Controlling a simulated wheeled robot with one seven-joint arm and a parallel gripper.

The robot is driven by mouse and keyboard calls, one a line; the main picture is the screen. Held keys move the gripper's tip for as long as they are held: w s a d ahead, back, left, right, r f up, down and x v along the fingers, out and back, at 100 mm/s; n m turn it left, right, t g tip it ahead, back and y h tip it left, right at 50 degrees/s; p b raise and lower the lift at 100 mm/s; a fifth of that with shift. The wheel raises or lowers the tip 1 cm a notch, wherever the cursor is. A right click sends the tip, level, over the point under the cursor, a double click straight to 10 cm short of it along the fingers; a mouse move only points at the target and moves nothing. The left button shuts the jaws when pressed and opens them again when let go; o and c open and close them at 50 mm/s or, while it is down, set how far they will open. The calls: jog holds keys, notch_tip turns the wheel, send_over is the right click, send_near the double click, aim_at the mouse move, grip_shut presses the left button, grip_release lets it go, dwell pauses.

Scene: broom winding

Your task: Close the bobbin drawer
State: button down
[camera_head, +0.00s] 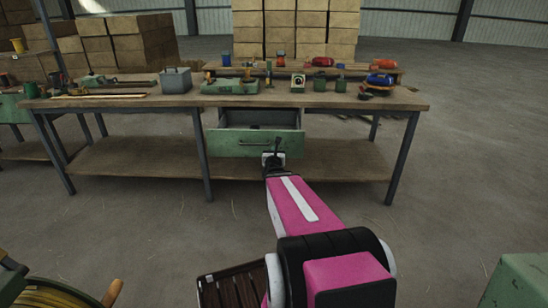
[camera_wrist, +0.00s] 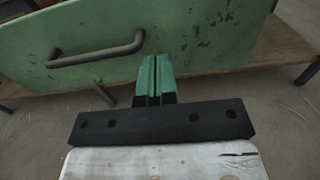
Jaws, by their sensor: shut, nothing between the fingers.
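The bobbin drawer is a green drawer with a worn front (camera_head: 228,143) under the workbench, pulled out so that its dark inside shows in the head view. Its dark bar handle (camera_head: 255,143) is on the front. In the wrist view the drawer front (camera_wrist: 190,30) fills the upper part, with the handle (camera_wrist: 95,50) left of my fingers. My gripper (camera_head: 274,147) is in front of the drawer's right half. Its green fingers (camera_wrist: 153,65) are together and empty, right of the handle. I cannot tell whether the fingertips touch the drawer front.
The workbench top (camera_head: 150,101) carries a grey box (camera_head: 176,80), a green case (camera_head: 229,86) and several small parts. A bench leg (camera_head: 403,158) stands to the right, and a lower shelf (camera_head: 345,160) runs below. Open concrete floor lies in front.

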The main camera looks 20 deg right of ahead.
jog(key=x, duration=0.6)
jog(key=shift+w, duration=0.3)
